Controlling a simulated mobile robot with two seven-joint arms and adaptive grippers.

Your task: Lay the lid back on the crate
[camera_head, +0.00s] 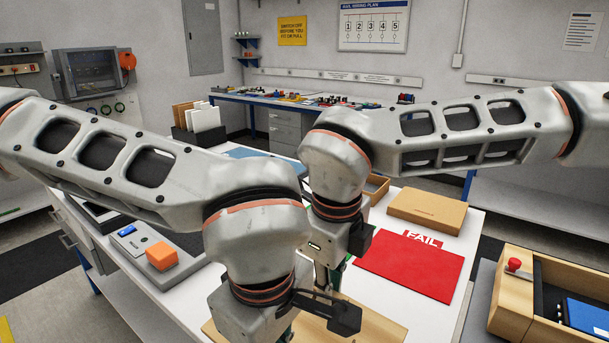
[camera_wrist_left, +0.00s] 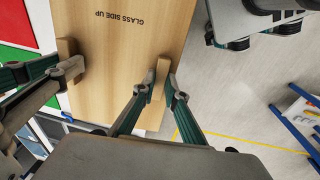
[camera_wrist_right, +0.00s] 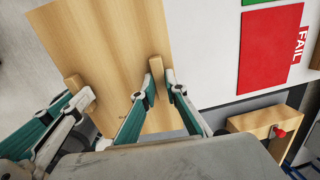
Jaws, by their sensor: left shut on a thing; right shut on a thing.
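The lid (camera_head: 372,322) is a flat light wooden board at the bottom of the head view, partly hidden by my arms. In the left wrist view the lid (camera_wrist_left: 110,45) bears the upside-down words GLASS SIDE UP and two raised wooden grips. My left gripper (camera_wrist_left: 160,90) is shut on one grip (camera_wrist_left: 161,72). My right gripper (camera_wrist_right: 161,84) is shut on the other grip (camera_wrist_right: 156,64). The lid (camera_wrist_right: 105,40) fills much of the right wrist view. I cannot make out a crate beneath it, nor the height of the lid.
A red FAIL mat (camera_head: 410,268) and a closed brown box (camera_head: 428,210) lie on the white table. An open wooden box (camera_head: 512,300) with a red knob and blue contents stands at right. An orange block (camera_head: 162,256) sits at left. Open floor (camera_wrist_left: 270,90) shows beside the lid.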

